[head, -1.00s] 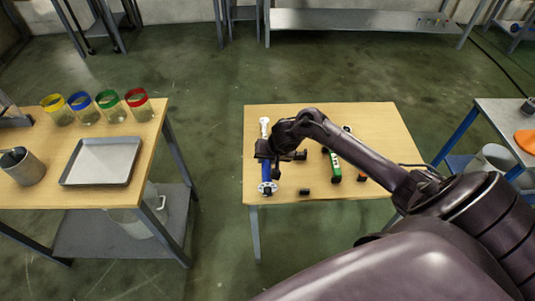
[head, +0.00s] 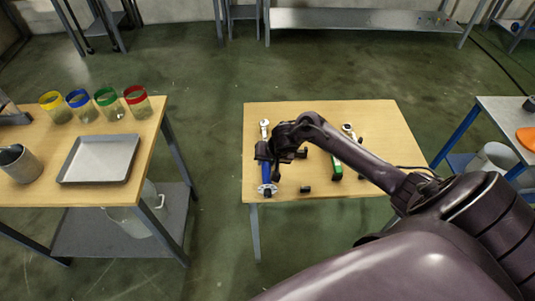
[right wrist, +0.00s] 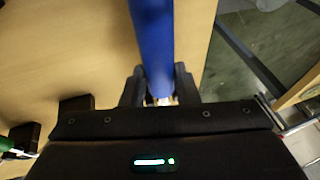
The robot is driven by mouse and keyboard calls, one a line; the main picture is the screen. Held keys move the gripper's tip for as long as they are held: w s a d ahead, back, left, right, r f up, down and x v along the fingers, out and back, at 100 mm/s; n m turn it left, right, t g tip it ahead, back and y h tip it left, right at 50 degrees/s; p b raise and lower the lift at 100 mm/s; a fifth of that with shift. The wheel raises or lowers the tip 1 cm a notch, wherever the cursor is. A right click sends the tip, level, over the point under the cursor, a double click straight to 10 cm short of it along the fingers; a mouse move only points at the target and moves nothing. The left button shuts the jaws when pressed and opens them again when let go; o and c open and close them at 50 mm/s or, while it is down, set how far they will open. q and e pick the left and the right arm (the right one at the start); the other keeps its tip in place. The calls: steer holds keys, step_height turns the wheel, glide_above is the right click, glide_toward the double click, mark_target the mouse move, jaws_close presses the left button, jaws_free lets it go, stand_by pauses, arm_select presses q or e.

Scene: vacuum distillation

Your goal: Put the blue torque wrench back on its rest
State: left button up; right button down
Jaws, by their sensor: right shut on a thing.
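The blue torque wrench (head: 266,173) is at the left side of the small wooden table, its length running away from me. Its pale head (head: 264,126) is at the far end. My right gripper (head: 265,153) is shut around its blue shaft. In the right wrist view the blue handle (right wrist: 152,42) runs up between the two dark fingers of my right gripper (right wrist: 158,92). Black rest blocks (head: 305,189) lie just right of the wrench. I cannot tell whether the wrench touches a rest beneath it. My left gripper is out of view.
A green wrench (head: 336,167) lies further right on the same table (head: 390,125), partly behind my right arm. A left table holds a metal tray (head: 99,160), a metal cup (head: 17,164) and several jars with coloured rims (head: 106,101). Open floor separates the tables.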

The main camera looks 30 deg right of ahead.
steer(key=c, duration=1.1)
jaws_free()
steer(key=shift+o, duration=0.3)
steer(key=shift+s+f, duration=0.15)
steer(key=p+v, duration=0.1)
steer(key=v, duration=0.7)
steer(key=shift+p, duration=0.35)
